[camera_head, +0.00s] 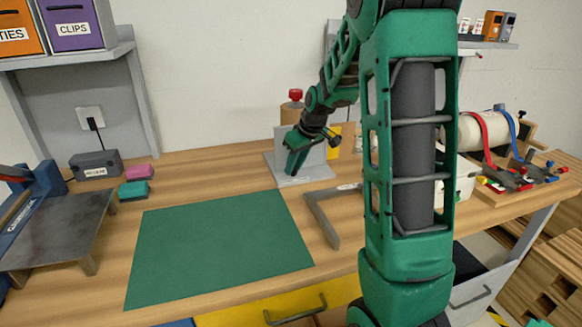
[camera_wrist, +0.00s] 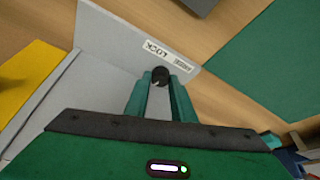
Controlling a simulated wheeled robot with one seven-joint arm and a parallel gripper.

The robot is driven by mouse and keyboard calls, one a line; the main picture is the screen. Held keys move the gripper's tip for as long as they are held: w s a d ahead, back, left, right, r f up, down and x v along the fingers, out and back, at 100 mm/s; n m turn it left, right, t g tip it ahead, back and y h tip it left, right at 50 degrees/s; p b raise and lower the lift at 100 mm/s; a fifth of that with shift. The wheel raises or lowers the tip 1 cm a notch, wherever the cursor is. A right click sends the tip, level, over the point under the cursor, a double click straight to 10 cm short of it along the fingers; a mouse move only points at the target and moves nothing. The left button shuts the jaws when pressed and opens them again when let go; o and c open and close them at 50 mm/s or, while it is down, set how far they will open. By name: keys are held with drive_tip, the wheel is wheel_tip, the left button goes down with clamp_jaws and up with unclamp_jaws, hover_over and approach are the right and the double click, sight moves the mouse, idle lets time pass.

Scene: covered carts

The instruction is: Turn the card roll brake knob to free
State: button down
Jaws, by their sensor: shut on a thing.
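The grey metal stand (camera_head: 318,155) is upright on the bench, with a flat base. In the wrist view its panel (camera_wrist: 115,38) carries a white label (camera_wrist: 166,57) reading LOCK at one end; the smaller text at the other end is too blurred to read. The small black brake knob (camera_wrist: 160,73) sits beside the label. My gripper (camera_wrist: 160,86) has its green fingertips shut on the knob, one on each side. In the head view my gripper (camera_head: 296,163) is in front of the stand and hides the knob.
A brown roll with a red top (camera_head: 293,106) stands behind the stand, beside a yellow thing (camera_head: 347,137). A green mat (camera_head: 220,245) lies at front left, with a grey angle piece (camera_head: 322,218) to its right. A trimmer (camera_head: 55,225) stands at far left.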

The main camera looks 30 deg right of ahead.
drive_tip(key=shift+w+r+n+y, duration=0.1)
drive_tip(key=shift+w+n+y, duration=0.15)
drive_tip(key=shift+n, duration=0.55)
drive_tip(key=c, duration=1.8)
unclamp_jaws()
drive_tip(key=shift+s, duration=0.1)
drive_tip(key=shift+d, duration=0.1)
drive_tip(key=v, duration=1)
drive_tip(key=shift+r, duration=0.3)
